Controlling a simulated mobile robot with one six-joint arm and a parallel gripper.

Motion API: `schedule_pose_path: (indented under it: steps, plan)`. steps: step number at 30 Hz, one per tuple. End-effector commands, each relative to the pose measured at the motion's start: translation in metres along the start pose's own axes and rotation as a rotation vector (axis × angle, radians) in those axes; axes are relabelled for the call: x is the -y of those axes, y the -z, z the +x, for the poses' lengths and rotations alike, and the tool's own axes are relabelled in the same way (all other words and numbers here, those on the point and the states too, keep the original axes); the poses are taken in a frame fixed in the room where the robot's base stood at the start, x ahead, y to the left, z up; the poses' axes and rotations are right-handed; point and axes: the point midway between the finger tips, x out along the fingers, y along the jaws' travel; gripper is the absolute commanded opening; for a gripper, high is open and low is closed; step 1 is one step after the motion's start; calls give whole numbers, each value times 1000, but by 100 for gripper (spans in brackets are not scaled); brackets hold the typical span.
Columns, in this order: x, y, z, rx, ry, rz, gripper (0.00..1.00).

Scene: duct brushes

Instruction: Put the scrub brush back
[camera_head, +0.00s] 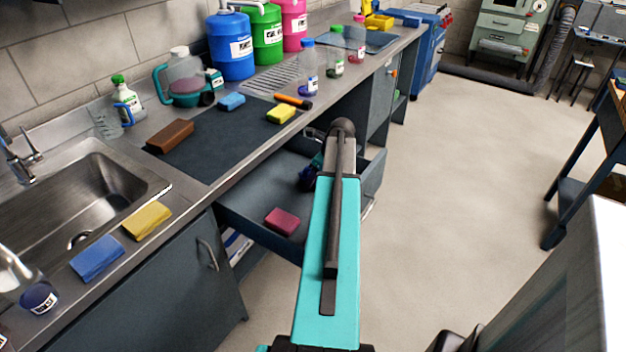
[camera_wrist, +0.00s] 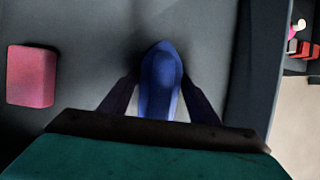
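The scrub brush appears to be the blue, rounded, elongated thing (camera_wrist: 161,78) in the middle of the wrist view. My gripper (camera_wrist: 160,82) has a dark finger against each side of it and looks shut on it. In the head view my gripper (camera_head: 311,172) reaches down inside the open drawer (camera_head: 248,192), near its right end. The brush shows there only as a small dark blue patch (camera_head: 307,180), partly hidden by my arm. I cannot tell whether it touches the drawer floor.
A dark red sponge (camera_head: 282,221) lies in the drawer, left of the brush; it also shows in the wrist view (camera_wrist: 31,76). A sink (camera_head: 75,205) is at left. Open floor lies right.

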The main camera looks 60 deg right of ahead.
Motion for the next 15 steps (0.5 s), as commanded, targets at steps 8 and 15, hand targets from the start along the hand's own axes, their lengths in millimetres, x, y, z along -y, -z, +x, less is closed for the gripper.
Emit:
schedule_pose_path:
  steps: [8,15]
  plan:
    - [0,0,0,0,0,-1,67]
    - [0,-1,-4,0,0,-1,67]
